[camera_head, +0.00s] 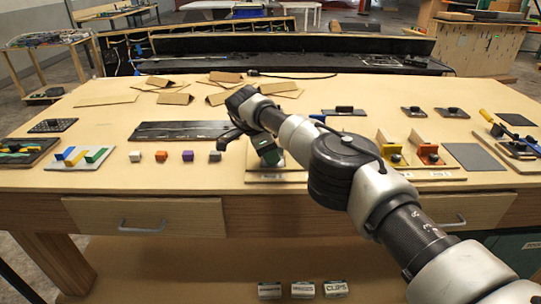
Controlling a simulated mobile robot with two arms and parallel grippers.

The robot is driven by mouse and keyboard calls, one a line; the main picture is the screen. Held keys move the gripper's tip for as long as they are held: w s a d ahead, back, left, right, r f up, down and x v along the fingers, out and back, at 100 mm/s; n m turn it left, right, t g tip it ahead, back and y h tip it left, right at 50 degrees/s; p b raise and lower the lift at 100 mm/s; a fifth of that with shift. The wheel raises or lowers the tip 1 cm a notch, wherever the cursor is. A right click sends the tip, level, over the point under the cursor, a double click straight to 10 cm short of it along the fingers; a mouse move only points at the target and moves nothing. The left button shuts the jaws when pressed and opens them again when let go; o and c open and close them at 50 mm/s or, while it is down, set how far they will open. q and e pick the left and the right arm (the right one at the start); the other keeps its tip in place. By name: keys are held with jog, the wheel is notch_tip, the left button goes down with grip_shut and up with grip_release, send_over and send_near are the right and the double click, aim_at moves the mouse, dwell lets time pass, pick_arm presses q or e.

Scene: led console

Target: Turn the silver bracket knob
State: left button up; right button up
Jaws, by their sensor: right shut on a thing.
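My right arm reaches in from the lower right and bends at its wrist above the table. My right gripper (267,156) is low over a small fixture board (262,177) at the middle of the table's front. It is shut on what I take to be the silver bracket's knob. The arm and hand cover most of this fixture, so the knob and its angle are hidden. A yellow bracket (385,147) and a red bracket (424,149), each with a black knob, stand to the right. My left gripper is not in view.
Several small cubes (188,156) and a dark panel (180,131) lie left of the fixture. A tray of coloured bars (80,158) is at the far left. Brown cardboard pieces (175,98) lie at the back. A blue-handled tool (487,117) is at the right.

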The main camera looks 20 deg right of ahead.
jog(key=shift+r, duration=0.15)
jog(key=o, duration=0.8)
jog(key=shift+o, duration=0.8)
jog(key=shift+s+r, duration=0.1)
jog(key=p+v, duration=0.6)
jog(key=v, duration=0.1)
jog(key=shift+r+p, duration=0.3)
jog(key=shift+r, duration=0.1)
jog(key=shift+a, duration=0.15)
jog(key=shift+c, duration=0.4)
